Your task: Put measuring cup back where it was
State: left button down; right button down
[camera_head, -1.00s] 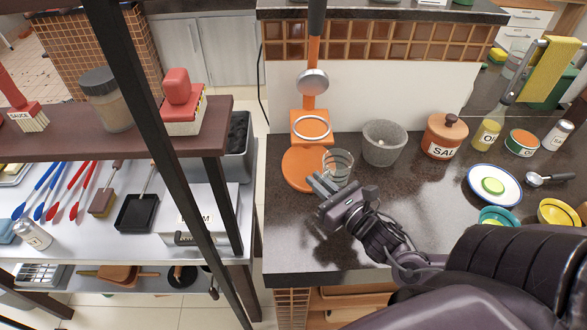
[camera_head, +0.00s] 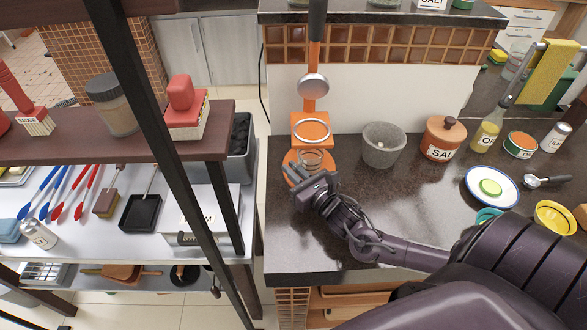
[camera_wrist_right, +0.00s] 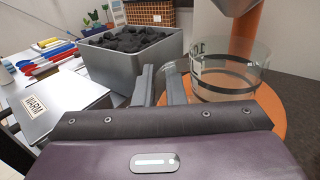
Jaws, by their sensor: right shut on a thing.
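The measuring cup is a clear glass cup (camera_wrist_right: 232,72), seen in the wrist view just right of my fingers. In the head view the cup (camera_head: 318,157) is over the round orange base of the orange stand (camera_head: 311,128), below the stand's ring. The orange base (camera_wrist_right: 277,125) shows under and beside the cup in the wrist view; I cannot tell whether the cup touches it. My right gripper (camera_head: 296,176) is shut on the cup's side, apparently at its clear handle, and partly hides the cup and base. My left gripper is not in view.
A grey mortar (camera_head: 383,146), a salt pot (camera_head: 443,138) and a plate (camera_head: 492,187) stand to the right on the dark counter (camera_head: 300,240). A shelf rack with a dark post (camera_head: 170,130) is at left. The counter's front is clear.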

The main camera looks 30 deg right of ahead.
jog(key=shift+f, duration=0.15)
jog(key=c, duration=1.5)
grip_release()
jog(key=shift+s, duration=0.15)
jog(key=s, duration=0.8)
jog(key=s+d+b, duration=0.1)
jog(key=s, duration=0.2)
jog(key=shift+s+r, duration=0.2)
jog(key=shift+s, duration=0.2)
